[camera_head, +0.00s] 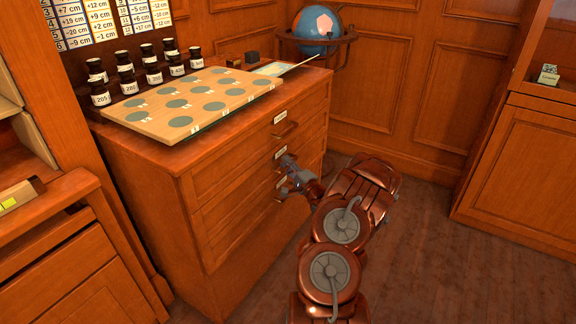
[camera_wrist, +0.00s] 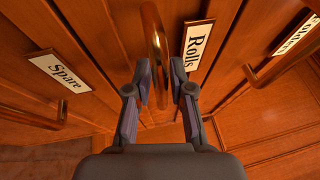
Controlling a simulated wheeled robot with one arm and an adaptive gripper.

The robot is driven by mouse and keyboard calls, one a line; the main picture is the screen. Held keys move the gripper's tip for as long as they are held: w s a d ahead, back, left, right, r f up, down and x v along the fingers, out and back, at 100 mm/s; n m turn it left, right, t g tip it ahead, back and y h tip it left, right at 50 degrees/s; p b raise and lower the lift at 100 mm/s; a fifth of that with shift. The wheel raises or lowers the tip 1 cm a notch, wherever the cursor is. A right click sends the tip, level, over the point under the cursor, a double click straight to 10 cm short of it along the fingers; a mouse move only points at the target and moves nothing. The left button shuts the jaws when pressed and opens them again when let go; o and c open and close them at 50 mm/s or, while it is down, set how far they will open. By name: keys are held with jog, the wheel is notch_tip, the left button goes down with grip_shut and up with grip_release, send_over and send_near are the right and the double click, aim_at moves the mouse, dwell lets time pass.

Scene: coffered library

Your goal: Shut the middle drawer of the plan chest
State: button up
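The wooden plan chest (camera_head: 150,185) stands left of centre, its drawer fronts facing right. The middle drawer's label (camera_head: 280,152) shows just above my gripper (camera_head: 284,174), which is at the chest front. In the wrist view, the middle label reads "Rolls" (camera_wrist: 198,46), and a brass bar handle (camera_wrist: 154,35) stands beside it. My gripper (camera_wrist: 164,84) has its fingers apart, one on each side of the handle's near end. I cannot tell whether they touch it. How far the middle drawer stands out is hard to tell; my gripper partly hides it.
Label "Spare" (camera_wrist: 62,72) and another handle (camera_wrist: 262,74) flank the middle one. A board with grey discs (camera_head: 190,98), several dark jars (camera_head: 152,72) and a globe (camera_head: 316,24) are on or behind the chest top. A cabinet (camera_head: 520,150) stands right; floor (camera_head: 440,260) is clear.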

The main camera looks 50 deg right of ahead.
jog(key=shift+o, duration=0.9)
jog(key=shift+s, duration=0.1)
jog(key=shift+s+f, duration=0.15)
jog(key=shift+s, duration=0.35)
jog(key=v, duration=1.1)
